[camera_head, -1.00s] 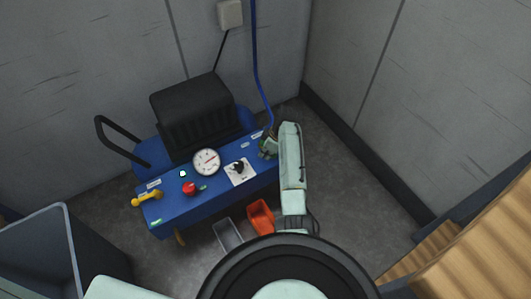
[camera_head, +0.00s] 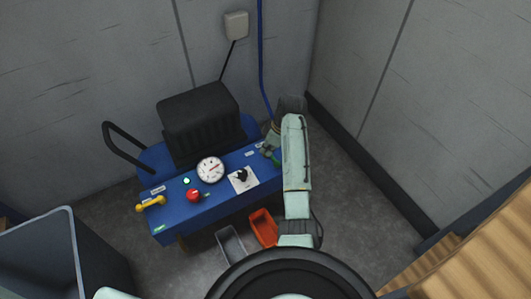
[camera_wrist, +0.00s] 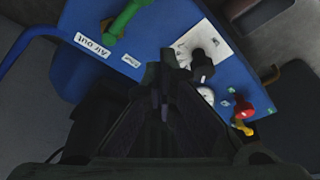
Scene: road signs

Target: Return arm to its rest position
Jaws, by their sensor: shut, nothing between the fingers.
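My gripper (camera_wrist: 166,80) is shut and empty in the wrist view, its dark fingertips over the blue compressor panel, with the black knob just beyond them. In the head view my pale green arm (camera_head: 297,155) reaches along the panel's right end; the gripper is mostly hidden there. A green handle (camera_wrist: 124,20) sits near the "Air out" label (camera_wrist: 92,46).
A black ribbed motor block (camera_head: 200,120) stands behind the panel. A blue hose (camera_head: 261,60) rises beside the wall to the right. Grey (camera_head: 231,243) and orange (camera_head: 264,228) bins lie in front. A large grey bin (camera_head: 40,240) is left, wooden boards (camera_head: 490,250) right.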

